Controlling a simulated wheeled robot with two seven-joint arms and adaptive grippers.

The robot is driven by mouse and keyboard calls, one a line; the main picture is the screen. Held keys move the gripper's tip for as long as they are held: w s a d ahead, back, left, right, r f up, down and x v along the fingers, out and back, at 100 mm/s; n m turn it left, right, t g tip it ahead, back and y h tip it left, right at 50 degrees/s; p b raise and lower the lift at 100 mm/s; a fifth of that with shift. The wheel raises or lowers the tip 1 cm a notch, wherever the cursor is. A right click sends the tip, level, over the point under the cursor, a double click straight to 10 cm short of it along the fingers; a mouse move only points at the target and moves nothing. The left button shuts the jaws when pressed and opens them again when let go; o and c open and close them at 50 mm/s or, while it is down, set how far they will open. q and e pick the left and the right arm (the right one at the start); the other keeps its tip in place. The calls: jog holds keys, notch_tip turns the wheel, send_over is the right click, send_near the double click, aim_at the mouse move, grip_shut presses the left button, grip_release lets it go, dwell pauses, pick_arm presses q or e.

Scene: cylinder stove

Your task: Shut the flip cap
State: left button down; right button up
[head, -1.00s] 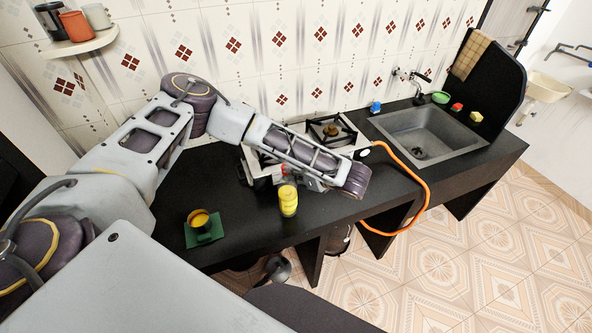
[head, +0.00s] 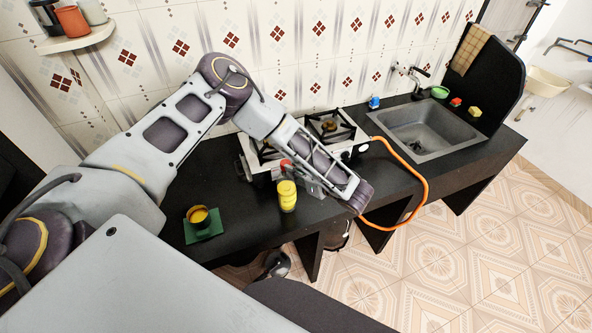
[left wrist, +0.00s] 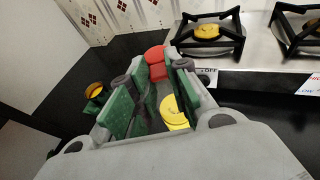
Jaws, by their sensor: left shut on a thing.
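A yellow bottle (head: 287,197) stands upright near the front edge of the black counter. Its round top also shows between the finger links in the left wrist view (left wrist: 172,112). A red piece (head: 285,164), which looks like the flip cap, is just behind and above the bottle top; it shows between the fingertips in the left wrist view (left wrist: 155,62). How the red piece joins the bottle is hidden. My right gripper is not in view.
A two-burner stove (head: 345,139) stands just behind the bottle. A yellow cup (head: 198,215) on a green mat (head: 205,236) is to the left. An orange hose (head: 420,172) loops over the front edge. A sink (head: 421,128) is at right.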

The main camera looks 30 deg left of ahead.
pick_arm(q)
jog(key=shift+f, duration=0.1)
jog(key=c, duration=1.3)
grip_release()
jog(key=shift+v, duration=5.95)
